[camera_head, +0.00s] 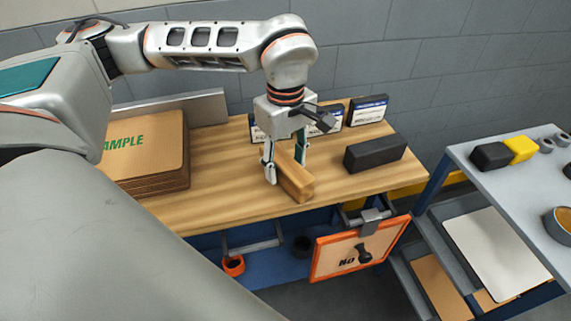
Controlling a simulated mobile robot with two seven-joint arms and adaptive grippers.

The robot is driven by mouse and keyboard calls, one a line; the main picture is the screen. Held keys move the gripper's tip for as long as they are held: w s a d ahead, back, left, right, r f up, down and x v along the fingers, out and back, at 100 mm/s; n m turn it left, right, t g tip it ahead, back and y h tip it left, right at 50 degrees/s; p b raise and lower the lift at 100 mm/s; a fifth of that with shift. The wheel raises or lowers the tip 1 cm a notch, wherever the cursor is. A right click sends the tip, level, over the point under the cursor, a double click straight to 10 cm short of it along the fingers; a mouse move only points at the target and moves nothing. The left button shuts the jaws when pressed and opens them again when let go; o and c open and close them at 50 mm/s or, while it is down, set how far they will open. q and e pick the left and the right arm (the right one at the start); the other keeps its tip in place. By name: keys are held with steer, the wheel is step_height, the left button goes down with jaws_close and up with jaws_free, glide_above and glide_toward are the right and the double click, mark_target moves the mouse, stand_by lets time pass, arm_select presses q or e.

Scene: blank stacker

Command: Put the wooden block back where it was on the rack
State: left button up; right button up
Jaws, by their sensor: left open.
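Part of the block's far end is hidden behind the fingers. A rack-like row of labelled dark plates (367,110) stands along the back of the bench, partly hidden by the gripper. My right gripper is not in view.
A black block (375,153) lies right of the gripper. A stack of brown boards (145,155) marked "AMPLE" sits at the left. An orange-framed sign (345,262) hangs below the front edge. A grey cart (500,180) holding small items stands at the right.

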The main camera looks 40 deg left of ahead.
mark_target(286, 162)
arm_select(q)
step_height(286, 162, up, 12)
steer(key=shift+f+p, duration=0.25)
steer(key=shift+p, duration=0.15)
stand_by(0.5)
